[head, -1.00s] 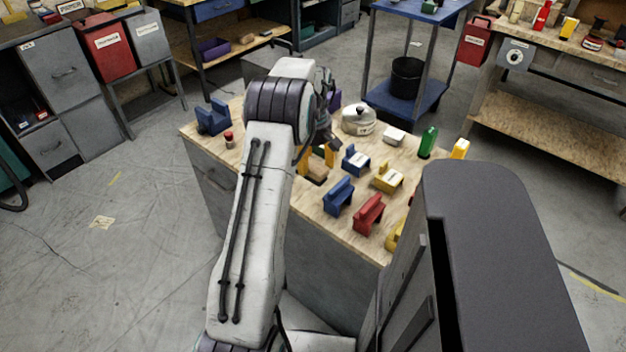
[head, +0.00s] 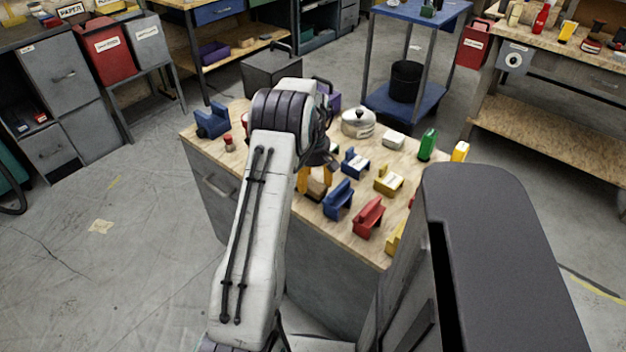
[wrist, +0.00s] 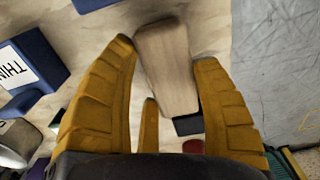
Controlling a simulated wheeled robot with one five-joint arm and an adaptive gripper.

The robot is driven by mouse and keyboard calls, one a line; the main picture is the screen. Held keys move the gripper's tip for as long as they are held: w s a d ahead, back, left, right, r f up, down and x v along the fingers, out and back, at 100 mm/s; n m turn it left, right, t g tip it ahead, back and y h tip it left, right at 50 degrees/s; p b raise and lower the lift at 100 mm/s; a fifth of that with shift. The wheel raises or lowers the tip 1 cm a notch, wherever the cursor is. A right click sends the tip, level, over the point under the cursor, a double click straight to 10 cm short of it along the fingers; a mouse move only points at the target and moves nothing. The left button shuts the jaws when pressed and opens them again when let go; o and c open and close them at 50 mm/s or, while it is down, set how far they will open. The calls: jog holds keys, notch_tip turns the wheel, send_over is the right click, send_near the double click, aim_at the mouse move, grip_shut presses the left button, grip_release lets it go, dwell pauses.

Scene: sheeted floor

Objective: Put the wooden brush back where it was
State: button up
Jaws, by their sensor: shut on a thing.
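The wooden brush (wrist: 168,72) is a pale brown wooden block between the yellow fingers of my gripper (wrist: 164,52) in the wrist view. My gripper is shut on it. In the head view my gripper (head: 315,176) points down over the near edge of the wood-topped bench (head: 290,205), with the brush (head: 316,188) showing below the fingers. I cannot tell whether the brush touches the bench top. Its underside is hidden.
Blue holders (head: 338,199) (head: 355,162), a red holder (head: 369,216) and a yellow holder (head: 389,180) stand right of my gripper. A lidded pot (head: 358,122), a green bottle (head: 428,143) and a white block (head: 393,140) stand farther back. A blue holder (head: 212,120) is at the left corner.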

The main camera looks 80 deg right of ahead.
aim_at(313, 180)
jog(key=shift+f, duration=0.15)
jog(key=o, duration=1.2)
jog(key=shift+c, duration=0.2)
notch_tip(313, 180, up, 12)
jog(key=p, duration=0.1)
jog(key=shift+r, duration=0.2)
